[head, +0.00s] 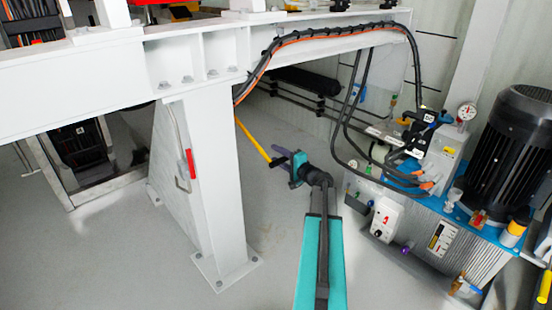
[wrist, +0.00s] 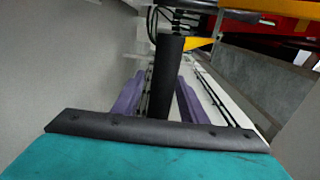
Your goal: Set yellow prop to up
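The yellow prop (head: 252,138) shows in the head view as a thin yellow bar slanting down to the right from behind the white post. Its lower end reaches the fingers of my gripper (head: 277,158) in the picture; I cannot tell if they touch. In the wrist view my gripper (wrist: 157,98) has its two purple fingers spread apart. The prop's upper end is hidden.
A white steel beam (head: 90,75) on a post (head: 215,180) stands left of my arm. At right are a hydraulic unit with a black motor (head: 512,140), hoses (head: 350,130) and a gauge (head: 466,112). The grey floor (head: 110,250) is clear at lower left.

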